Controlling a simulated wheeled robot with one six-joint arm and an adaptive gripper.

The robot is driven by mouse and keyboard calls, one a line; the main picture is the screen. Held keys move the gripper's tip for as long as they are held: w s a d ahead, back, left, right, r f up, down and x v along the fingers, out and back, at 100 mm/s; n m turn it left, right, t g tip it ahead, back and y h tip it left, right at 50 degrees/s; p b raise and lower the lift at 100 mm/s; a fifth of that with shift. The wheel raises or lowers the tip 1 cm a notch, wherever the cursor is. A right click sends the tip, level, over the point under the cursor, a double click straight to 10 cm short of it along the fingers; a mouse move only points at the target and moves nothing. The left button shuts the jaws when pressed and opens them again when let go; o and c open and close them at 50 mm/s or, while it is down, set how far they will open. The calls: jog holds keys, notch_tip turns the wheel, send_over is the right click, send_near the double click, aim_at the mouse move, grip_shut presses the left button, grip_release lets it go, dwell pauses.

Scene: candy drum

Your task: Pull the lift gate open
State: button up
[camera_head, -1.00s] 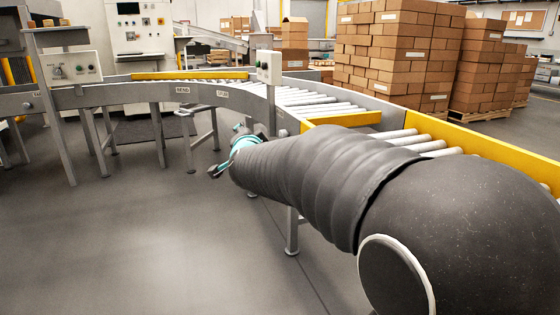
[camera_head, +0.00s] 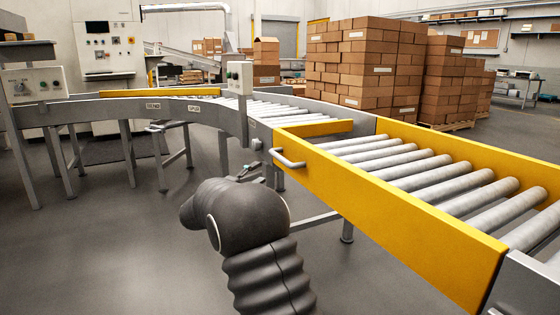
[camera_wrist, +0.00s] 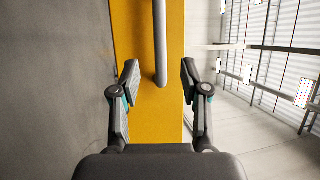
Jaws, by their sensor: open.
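The lift gate (camera_head: 400,208) is a yellow-sided conveyor section with metal rollers, lying level in line with the conveyor. Its grey bar handle (camera_head: 288,160) is on the yellow side near the left end. My gripper (camera_head: 252,171) is just left of and below the handle, partly hidden by my arm. In the wrist view my gripper (camera_wrist: 158,76) is open, facing the yellow panel (camera_wrist: 134,60). The handle (camera_wrist: 160,40) appears between the two fingers, nearer the right one, with no visible contact. I cannot tell whether it is within finger depth.
A curved roller conveyor (camera_head: 200,106) runs to the left on metal legs. A small control box (camera_head: 240,78) stands on a post beside the gate's left end. Stacked cartons (camera_head: 365,65) stand behind. The floor (camera_head: 120,235) at the left front is clear.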

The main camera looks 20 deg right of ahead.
aim_at(280, 158)
jog(key=x, duration=1.1)
jog(key=shift+w+d, duration=0.15)
jog(key=shift+d, duration=0.1)
jog(key=shift+c, duration=0.2)
grip_shut()
